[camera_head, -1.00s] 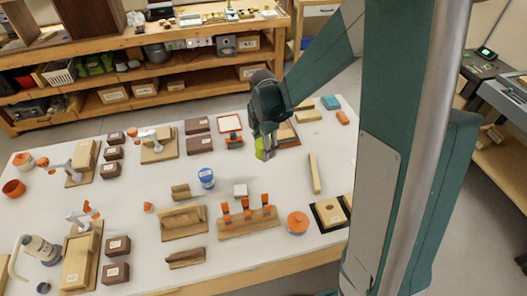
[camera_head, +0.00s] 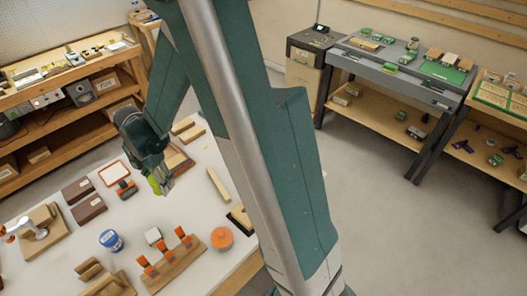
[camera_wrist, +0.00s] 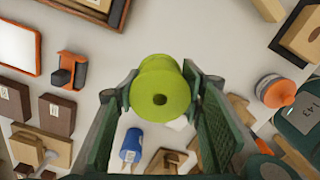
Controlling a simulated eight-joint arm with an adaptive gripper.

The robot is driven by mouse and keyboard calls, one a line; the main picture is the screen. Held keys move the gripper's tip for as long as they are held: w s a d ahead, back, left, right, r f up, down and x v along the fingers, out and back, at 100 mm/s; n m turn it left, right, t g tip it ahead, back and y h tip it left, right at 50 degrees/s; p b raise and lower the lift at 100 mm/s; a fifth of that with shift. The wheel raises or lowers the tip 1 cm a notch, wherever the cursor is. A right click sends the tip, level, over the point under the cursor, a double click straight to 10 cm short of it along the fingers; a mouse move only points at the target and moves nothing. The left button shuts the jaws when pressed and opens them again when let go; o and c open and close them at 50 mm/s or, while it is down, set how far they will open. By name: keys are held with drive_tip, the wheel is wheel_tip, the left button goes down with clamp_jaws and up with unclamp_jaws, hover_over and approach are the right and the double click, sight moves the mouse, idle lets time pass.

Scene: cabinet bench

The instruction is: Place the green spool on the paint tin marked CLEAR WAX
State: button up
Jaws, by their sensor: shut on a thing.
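My gripper (camera_head: 158,186) is shut on the green spool (camera_wrist: 160,88) and holds it above the white table. In the wrist view the spool's end with its centre hole faces the camera, between the two fingers. The spool also shows in the head view (camera_head: 154,184), partly hidden by the gripper. A blue tin with a pale label (camera_head: 111,241) stands on the table, nearer the front than the gripper; it shows in the wrist view too (camera_wrist: 131,146). A round orange-topped container (camera_head: 222,238) stands to the right. I cannot read CLEAR WAX on either.
A wooden rack with orange-handled pieces (camera_head: 172,262) and a small white block (camera_head: 153,236) stand near the blue tin. An orange-and-black stand (camera_head: 126,188) and dark boxes (camera_head: 88,207) lie left of the gripper. Bare table lies between the gripper and the rack.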

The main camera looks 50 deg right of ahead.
drive_tip(key=s+d+r+m+p, duration=0.2)
drive_tip(key=d, duration=1.1)
drive_tip(key=s+d+r+m+p, duration=0.2)
drive_tip(key=s+d+r, duration=0.1)
drive_tip(key=d, duration=1)
drive_tip(key=s+d+r+m+p, duration=0.1)
drive_tip(key=s+d+r+p, duration=0.1)
drive_tip(key=s+d, duration=0.4)
drive_tip(key=s+d+r+m+p, duration=0.2)
drive_tip(key=s+d, duration=0.5)
drive_tip(key=d, duration=0.8)
drive_tip(key=shift+d, duration=0.1)
drive_tip(key=shift+f, duration=2.8)
drive_tip(key=shift+f, duration=2.1)
drive_tip(key=shift+f+b, duration=0.2)
drive_tip(key=shift+b, duration=0.2)
